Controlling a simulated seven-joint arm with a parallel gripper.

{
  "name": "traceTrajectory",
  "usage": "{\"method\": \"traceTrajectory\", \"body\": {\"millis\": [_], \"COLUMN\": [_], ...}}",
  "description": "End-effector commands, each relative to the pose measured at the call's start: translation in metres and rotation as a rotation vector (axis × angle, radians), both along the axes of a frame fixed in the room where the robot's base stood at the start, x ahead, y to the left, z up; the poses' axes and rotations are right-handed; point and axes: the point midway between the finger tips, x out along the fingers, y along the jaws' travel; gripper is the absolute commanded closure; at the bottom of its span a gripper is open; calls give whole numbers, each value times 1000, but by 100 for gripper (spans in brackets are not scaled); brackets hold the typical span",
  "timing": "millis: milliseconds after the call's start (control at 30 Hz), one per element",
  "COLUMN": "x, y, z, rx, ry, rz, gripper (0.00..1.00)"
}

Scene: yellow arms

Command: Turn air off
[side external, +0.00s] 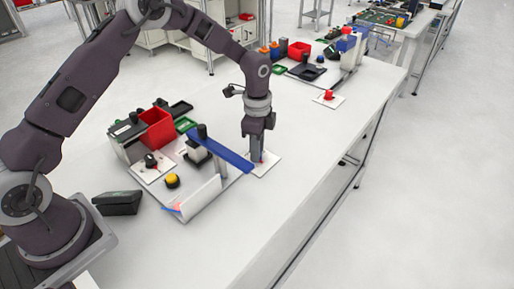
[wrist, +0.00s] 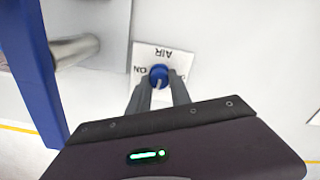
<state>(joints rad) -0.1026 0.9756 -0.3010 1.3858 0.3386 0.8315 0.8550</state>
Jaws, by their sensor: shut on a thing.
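The air switch is a blue round knob (wrist: 158,75) on a white plate (wrist: 165,52) in the wrist view. The plate carries the printed words "AIR" and "ON", upside down in this view; other lettering is hidden by a finger. A pale mark shows on the knob. My gripper (wrist: 159,88) has its two fingers on either side of the knob and is shut on it. In the side view my gripper (side external: 257,156) points straight down at the white plate (side external: 268,167), and the fingers mostly hide the knob.
A long blue bar (side external: 221,151) on a post stands close left of my gripper; it also shows in the wrist view (wrist: 36,70). A red bin (side external: 157,128) and a yellow button (side external: 172,181) are further left. A red knob (side external: 328,95) sits behind. The table's right side is clear.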

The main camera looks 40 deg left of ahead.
Motion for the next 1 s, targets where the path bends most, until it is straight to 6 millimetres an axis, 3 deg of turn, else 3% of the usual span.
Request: {"method": "traceTrajectory", "body": {"millis": [600,1000], "x": [2,2], "y": [0,2], "z": [1,1], "rx": [-1,0], "ry": [-3,-3], "rz": [570,824], "gripper": [100,100]}}
